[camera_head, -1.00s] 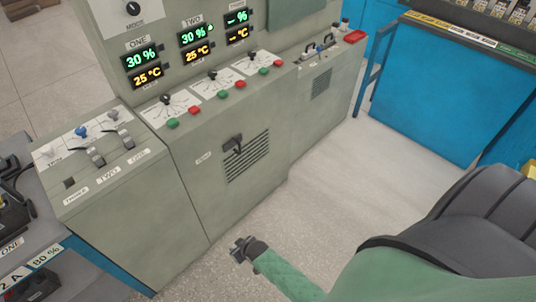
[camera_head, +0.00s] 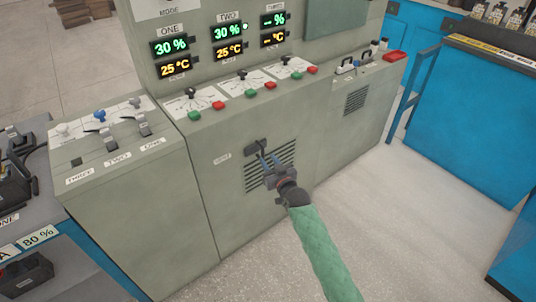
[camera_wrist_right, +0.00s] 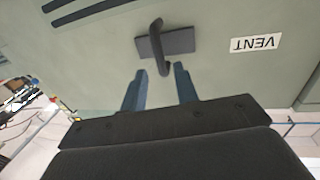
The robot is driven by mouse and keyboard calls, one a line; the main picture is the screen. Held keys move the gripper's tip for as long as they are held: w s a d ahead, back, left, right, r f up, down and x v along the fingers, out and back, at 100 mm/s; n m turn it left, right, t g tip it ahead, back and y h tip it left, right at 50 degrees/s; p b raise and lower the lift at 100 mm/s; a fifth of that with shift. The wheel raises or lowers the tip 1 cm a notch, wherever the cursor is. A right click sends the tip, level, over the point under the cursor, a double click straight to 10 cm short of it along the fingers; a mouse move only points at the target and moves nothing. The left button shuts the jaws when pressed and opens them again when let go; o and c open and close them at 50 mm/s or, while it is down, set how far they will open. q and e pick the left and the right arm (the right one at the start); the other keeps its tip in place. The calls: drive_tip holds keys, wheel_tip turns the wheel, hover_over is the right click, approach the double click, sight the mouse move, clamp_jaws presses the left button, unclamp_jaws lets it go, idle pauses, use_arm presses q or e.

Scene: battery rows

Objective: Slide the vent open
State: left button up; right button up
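The vent is a set of dark horizontal slots (camera_head: 262,173) on the front of the grey-green console. Its dark handle on a small plate (camera_head: 255,147) sits at the upper left of the slots, beside the "VENT" label (camera_head: 222,158). In the right wrist view the handle (camera_wrist_right: 157,45) stands just beyond the fingertips, with the label (camera_wrist_right: 257,43) to its right. My right gripper (camera_head: 268,162) is in front of the slots, close to the handle. Contact with the handle cannot be made out. My left gripper is not in view.
The console top (camera_head: 245,90) carries levers and green and red buttons above the vent. A lower lever panel (camera_head: 100,135) stands at the left. A blue cabinet (camera_head: 465,110) stands at the right. The floor (camera_head: 400,220) between is clear.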

sight(263, 153)
drive_tip(key=x, duration=0.5)
drive_tip(key=shift+w+a, duration=0.2)
drive_tip(key=shift+w, duration=0.1)
clamp_jaws()
